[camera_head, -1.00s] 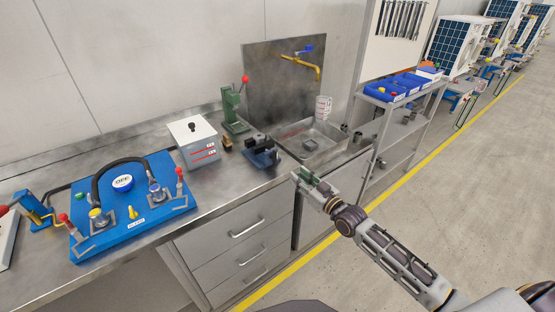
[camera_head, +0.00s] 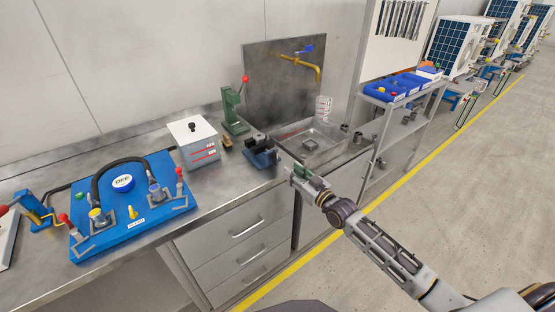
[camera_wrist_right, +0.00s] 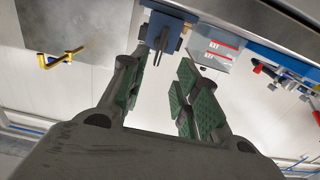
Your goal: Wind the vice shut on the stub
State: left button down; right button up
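The blue vice (camera_head: 264,158) with dark jaws stands at the bench's front edge, left of the sink. It also shows in the right wrist view (camera_wrist_right: 168,24), at the top, with its thin screw handle hanging between my fingertips' directions. Something dark sits at the jaws; I cannot tell whether it is the stub or how far the jaws are apart. My right gripper (camera_head: 298,172) is just right of the vice, off the bench's front edge. In the wrist view its green-padded fingers (camera_wrist_right: 155,92) are spread with nothing between them. My left gripper is not in view.
A sink (camera_head: 325,155) with a yellow tap (camera_head: 312,66) lies to the right. A blue pump board (camera_head: 134,232) fills the left bench. The floor in front is free.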

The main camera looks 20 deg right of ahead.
aim_at(277, 158)
jog(key=shift+x, duration=5.15)
grip_shut()
